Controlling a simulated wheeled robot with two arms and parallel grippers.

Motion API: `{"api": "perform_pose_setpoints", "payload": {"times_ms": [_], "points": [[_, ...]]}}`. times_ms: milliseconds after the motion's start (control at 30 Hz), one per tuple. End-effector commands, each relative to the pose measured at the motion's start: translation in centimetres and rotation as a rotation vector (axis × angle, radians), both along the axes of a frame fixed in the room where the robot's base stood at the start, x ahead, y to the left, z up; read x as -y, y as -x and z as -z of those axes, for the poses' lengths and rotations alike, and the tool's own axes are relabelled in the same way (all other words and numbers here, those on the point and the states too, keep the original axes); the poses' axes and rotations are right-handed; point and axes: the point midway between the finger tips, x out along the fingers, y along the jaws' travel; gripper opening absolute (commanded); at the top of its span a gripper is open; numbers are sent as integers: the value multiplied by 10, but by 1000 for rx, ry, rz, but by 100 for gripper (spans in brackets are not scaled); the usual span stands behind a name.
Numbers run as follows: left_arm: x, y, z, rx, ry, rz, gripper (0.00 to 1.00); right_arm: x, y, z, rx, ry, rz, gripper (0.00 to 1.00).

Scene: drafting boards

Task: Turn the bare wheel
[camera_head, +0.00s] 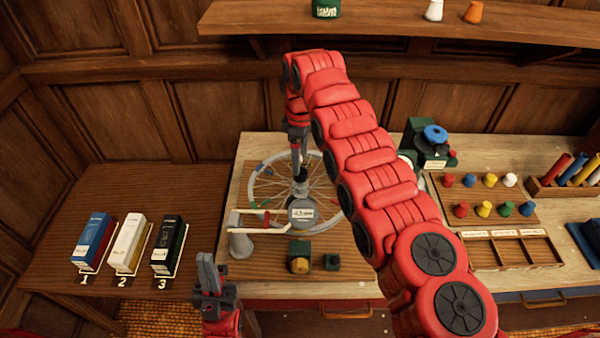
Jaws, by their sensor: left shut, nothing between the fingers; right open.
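A spoked wheel (262,192) with a pale rim lies on the workbench in the middle. Small blue, green and red marks show on its left side. A dark hub post (300,184) stands at its middle. My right gripper (296,163) points down over the wheel, just above or beside the hub post; I cannot tell if it touches anything. It is open. My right arm hides the wheel's right side. My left gripper (206,272) is shut and empty, in front of the bench's left edge, apart from the wheel.
A grey stand with pale rods (241,243) and a labelled round gauge (302,213) sit at the wheel's front. Numbered boxes (127,245) stand on the left table. A peg board (487,181) and a divided tray (512,252) lie right. A shelf (400,20) hangs above.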

Motion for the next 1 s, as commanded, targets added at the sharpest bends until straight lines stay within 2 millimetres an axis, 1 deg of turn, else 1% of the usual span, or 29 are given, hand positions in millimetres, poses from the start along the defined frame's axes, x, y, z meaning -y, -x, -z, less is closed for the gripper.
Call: {"api": "perform_pose_setpoints", "payload": {"times_ms": [33,200,333,467,667,700,767,900,967,1000], "points": [[0,0,-10,0,0,0,0,-1,1,5,-4,0,-1,81],[0,0,-20,0,0,0,0,0,2,30,-7,2,0,81],[0,0,-23,0,0,0,0,0,0,45,-3,2,-1,81],[0,0,-24,0,0,0,0,0,1,51,-4,2,-1,81],[0,0,-24,0,0,0,0,0,0,52,-1,2,-1,81],[0,0,-24,0,0,0,0,0,0,52,-1,2,-1,79],[0,0,-24,0,0,0,0,0,0,51,-1,2,-1,68],[0,0,-24,1,0,0,0,0,0,51,-1,2,-1,43],[0,0,-24,0,0,0,0,0,0,51,-1,2,-1,32],[0,0,-24,0,0,0,0,0,0,51,-1,2,-1,25]]}}
